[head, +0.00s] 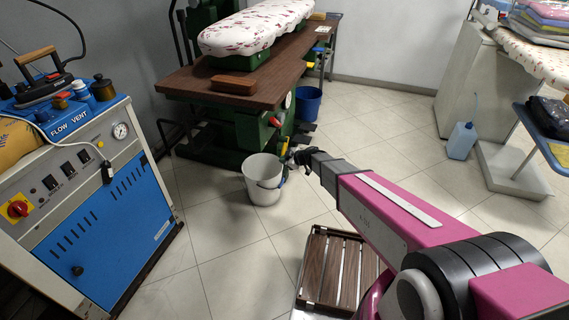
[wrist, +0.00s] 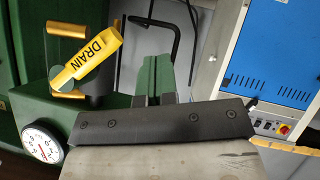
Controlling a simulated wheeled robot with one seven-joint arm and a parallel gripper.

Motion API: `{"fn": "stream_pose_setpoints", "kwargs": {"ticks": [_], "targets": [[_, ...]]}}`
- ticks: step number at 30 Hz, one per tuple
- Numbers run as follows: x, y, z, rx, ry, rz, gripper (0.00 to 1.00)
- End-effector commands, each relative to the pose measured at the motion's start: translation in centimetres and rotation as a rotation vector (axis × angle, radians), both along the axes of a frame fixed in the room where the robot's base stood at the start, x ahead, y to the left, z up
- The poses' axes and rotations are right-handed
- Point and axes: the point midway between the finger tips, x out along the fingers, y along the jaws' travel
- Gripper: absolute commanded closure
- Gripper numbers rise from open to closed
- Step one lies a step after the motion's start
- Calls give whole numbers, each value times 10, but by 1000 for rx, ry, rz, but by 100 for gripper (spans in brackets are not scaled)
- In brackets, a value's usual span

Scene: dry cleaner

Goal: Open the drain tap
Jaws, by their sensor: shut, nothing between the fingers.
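The drain tap's yellow lever, marked DRAIN (wrist: 95,58), is at the upper left of the wrist view. It lies slanted across a dark tap body with brass-coloured ends (wrist: 70,28). My gripper (wrist: 157,62) is shut and empty, its fingers just right of the lever with a visible gap. In the head view my gripper (head: 291,158) is low beside the green press, above the right rim of the white bucket (head: 262,183). The tap is small and mostly hidden there behind my gripper and the bucket's surroundings.
A round gauge (wrist: 42,143) sits on the green body near the tap. A black bent rod (wrist: 176,22) rises behind my fingers. The blue steam unit (head: 105,225) stands left, a slatted wooden platform (head: 338,268) below my arm. Floor between unit and bucket is clear.

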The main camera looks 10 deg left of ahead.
Motion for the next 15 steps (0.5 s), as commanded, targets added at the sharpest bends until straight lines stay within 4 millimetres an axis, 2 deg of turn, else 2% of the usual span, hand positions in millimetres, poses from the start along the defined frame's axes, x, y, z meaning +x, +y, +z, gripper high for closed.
{"fn": "stream_pose_setpoints", "kwargs": {"ticks": [1,15], "targets": [[-1,1,5,0,-1,0,100],[-48,-68,31,0,0,-2,100]]}}
